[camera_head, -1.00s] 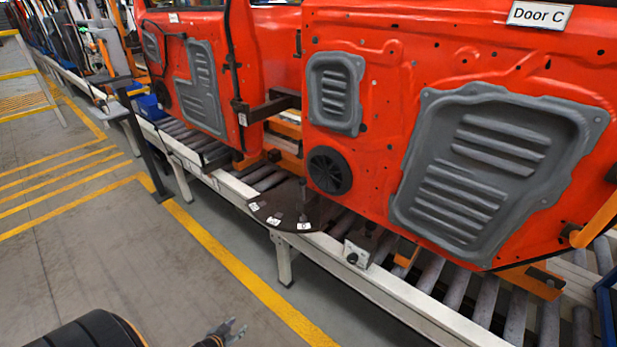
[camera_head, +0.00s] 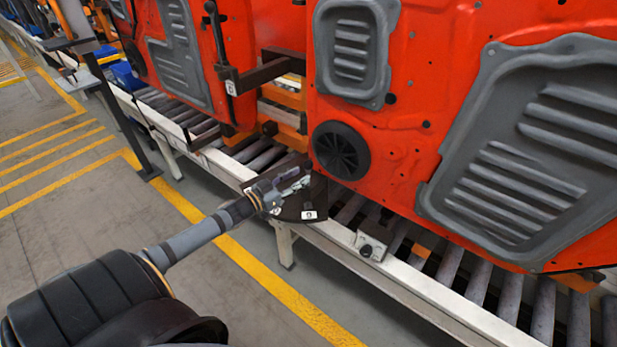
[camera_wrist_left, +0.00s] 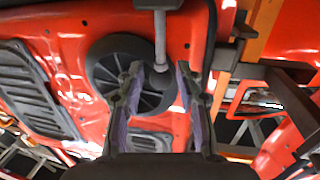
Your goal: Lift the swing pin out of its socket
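In the left wrist view, a light grey rod with a wider grey block (camera_wrist_left: 157,4) at the top of the picture looks like the swing pin. Its lower end shows in line with the gap between the fingertips of my left gripper (camera_wrist_left: 159,72). The fingers are apart on either side, and I see no contact. In the head view my left gripper (camera_head: 296,183) is over the dark plate (camera_head: 318,199) at the conveyor's near edge, and it covers much of that plate. I cannot make out the pin or its socket there. My right gripper is not in view.
A red door panel (camera_head: 440,110) with a round black speaker (camera_head: 340,151) stands close behind the gripper. Another red door (camera_head: 205,20) and a dark bracket (camera_head: 262,72) are to its left. A small control box (camera_head: 371,245) sits on the conveyor rail (camera_head: 400,287). The near floor is clear.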

